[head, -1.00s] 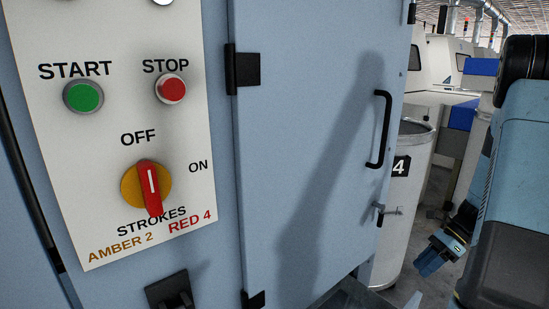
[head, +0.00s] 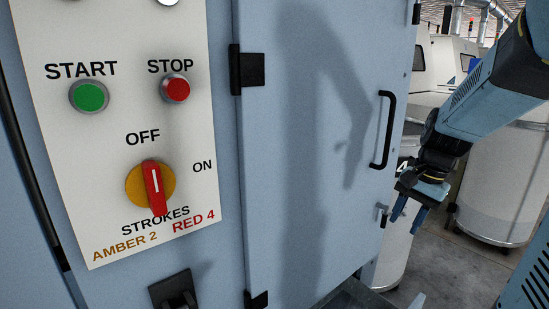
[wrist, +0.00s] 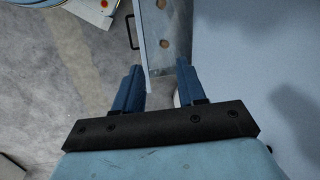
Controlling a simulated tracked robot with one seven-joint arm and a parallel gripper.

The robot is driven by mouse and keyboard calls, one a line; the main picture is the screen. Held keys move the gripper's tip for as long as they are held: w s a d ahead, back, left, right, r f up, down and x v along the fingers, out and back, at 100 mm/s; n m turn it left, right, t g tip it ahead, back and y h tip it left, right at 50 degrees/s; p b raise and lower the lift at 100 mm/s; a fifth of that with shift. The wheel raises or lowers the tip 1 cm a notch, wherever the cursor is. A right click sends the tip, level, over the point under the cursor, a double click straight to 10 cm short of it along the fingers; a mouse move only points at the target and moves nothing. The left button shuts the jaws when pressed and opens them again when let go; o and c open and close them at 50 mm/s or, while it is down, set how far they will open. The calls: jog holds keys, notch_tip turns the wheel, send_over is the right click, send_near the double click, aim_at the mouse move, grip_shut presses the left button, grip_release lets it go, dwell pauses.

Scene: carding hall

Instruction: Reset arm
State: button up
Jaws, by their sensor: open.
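My arm reaches in from the right of the head view. My gripper (head: 408,214) has dark blue fingers and is open, pointing down, to the right of the cabinet door's handle and latch. In the wrist view my gripper (wrist: 155,90) shows two blue fingers spread apart with nothing between them. A metal edge with round holes (wrist: 165,35) lies beyond the fingers.
The blue-grey cabinet door (head: 290,170) is closed, with a black handle (head: 384,130) and small latch (head: 382,214). A panel (head: 110,150) holds green START (head: 89,96) and red STOP (head: 175,89) buttons and a red-and-yellow switch (head: 152,186). White drums (head: 500,195) stand behind my arm.

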jog(key=s+a+r+n+t+h, duration=0.1)
jog(key=s+a+r+n+t, duration=0.1)
jog(key=s+a+r+n, duration=0.1)
jog(key=s+a+r+n+t+h, duration=0.1)
jog(key=s+a+r+n+t, duration=0.1)
jog(key=s+r+n, duration=0.3)
jog(key=shift+s+a+r+n+t, duration=0.2)
jog(key=shift+s+a+n+t, duration=0.4)
jog(key=shift+s, duration=0.85)
